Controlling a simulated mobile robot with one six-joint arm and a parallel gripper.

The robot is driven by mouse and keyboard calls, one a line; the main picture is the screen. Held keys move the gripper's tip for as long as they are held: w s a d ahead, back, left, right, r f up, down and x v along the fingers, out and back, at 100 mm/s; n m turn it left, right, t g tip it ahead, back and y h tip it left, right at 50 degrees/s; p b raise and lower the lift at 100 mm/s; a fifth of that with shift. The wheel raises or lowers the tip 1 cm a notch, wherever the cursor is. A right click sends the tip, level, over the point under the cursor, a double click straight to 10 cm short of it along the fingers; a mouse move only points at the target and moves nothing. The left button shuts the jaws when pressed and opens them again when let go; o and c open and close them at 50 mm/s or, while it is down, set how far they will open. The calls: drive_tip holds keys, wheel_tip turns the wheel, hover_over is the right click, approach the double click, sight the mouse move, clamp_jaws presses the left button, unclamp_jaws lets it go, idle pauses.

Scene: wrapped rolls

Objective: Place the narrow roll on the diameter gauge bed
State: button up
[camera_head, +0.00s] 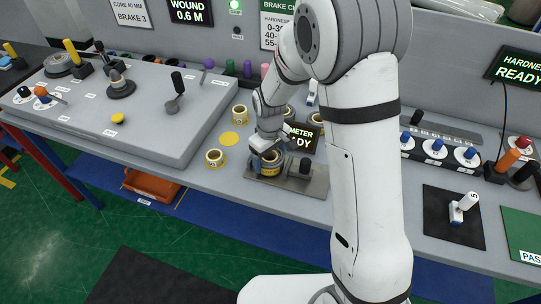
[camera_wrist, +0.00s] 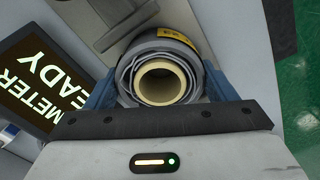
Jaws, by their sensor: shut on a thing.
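My gripper (camera_head: 268,156) is low over the diameter gauge bed (camera_head: 314,187), a grey metal plate near the bench's front edge. It is shut on a roll (camera_head: 271,168) with a dark wrap, a yellow label and a cream core. In the wrist view the roll (camera_wrist: 160,82) sits between the blue fingers of my gripper (camera_wrist: 160,88), its core end facing the camera. The roll is at the left part of the bed; whether it touches the bed I cannot tell. The gauge's display (camera_head: 302,137) stands behind the bed, partly hidden by my arm; it also shows in the wrist view (camera_wrist: 42,80).
A yellow-labelled roll (camera_head: 215,158) stands left of the bed, and another roll (camera_head: 240,113) farther back. A yellow disc (camera_head: 230,139) lies between them. A large grey console (camera_head: 140,105) fills the left bench. My arm hides the bench's middle right. A black mat (camera_head: 440,226) lies farther right.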

drive_tip(key=o, duration=1.1)
drive_tip(key=shift+f, duration=0.1)
drive_tip(key=shift+o, duration=0.2)
wheel_tip(320, 180, up, 12)
drive_tip(key=r, duration=0.1)
drive_tip(key=s+d+r+m+t, duration=0.1)
drive_tip(key=s+d+r+m, duration=0.2)
drive_tip(key=s+d, duration=0.4)
drive_tip(key=s+d+r+m+t, duration=0.2)
drive_tip(key=s+d+m, duration=0.3)
drive_tip(key=s, duration=0.7)
drive_tip(key=shift+s+d+r, duration=0.2)
drive_tip(key=shift+d+r, duration=0.55)
drive_tip(key=shift+d, duration=0.5)
